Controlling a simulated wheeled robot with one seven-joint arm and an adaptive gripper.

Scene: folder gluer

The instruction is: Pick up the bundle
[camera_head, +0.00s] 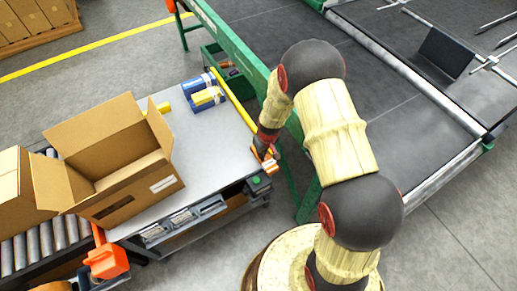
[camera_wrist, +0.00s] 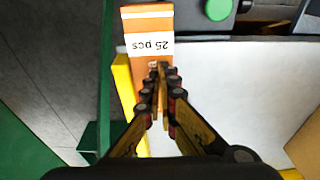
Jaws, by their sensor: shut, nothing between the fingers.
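An orange bundle with a white band and a white label reading "25 pcs" (camera_wrist: 147,22) lies at the table's edge, at the top of the wrist view. My gripper (camera_wrist: 160,70) is shut, with its fingertips together over the label end of this bundle and nothing held between them. I cannot tell whether the tips touch it. In the head view my gripper (camera_head: 266,158) is at the right edge of the grey table (camera_head: 205,150), and it largely hides the orange bundle.
An open cardboard box (camera_head: 115,160) stands on the table's left part. A yellow rail (camera_head: 235,112) runs along the table's right edge. A green button (camera_wrist: 218,9) is near the orange bundle. A roller conveyor (camera_head: 45,235) is at left; the table's middle is clear.

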